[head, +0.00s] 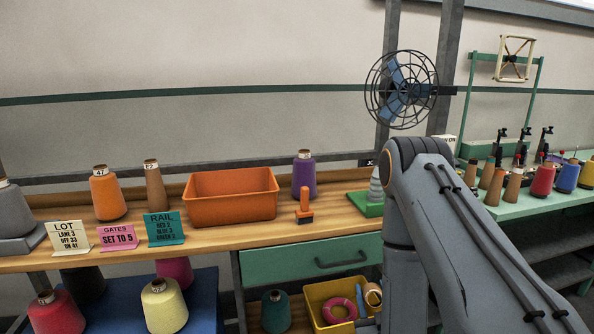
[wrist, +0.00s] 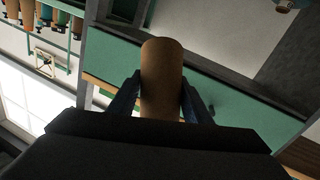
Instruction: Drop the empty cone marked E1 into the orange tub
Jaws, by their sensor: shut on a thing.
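My gripper (wrist: 160,82) is shut on a plain tan cone (wrist: 161,62) in the wrist view, one finger on each side of it. No marking shows on the cone's visible side, so I cannot read whether it is E1. The orange tub (head: 232,218) stands on the wooden bench in the head view, left of my arm, and its visible inside looks empty. The held cone is apart from the tub. In the head view my arm hides most of the gripper; a small tan piece low beside the arm may be the cone, but I cannot tell.
A tan cone marked E2 (head: 154,187) and an orange cone (head: 106,195) stand left of the tub. A purple cone (head: 304,175) and an orange-handled tool (head: 304,208) are at its right. Signs (head: 164,228) line the front. A yellow bin (head: 318,292) sits below the green drawer (head: 300,260).

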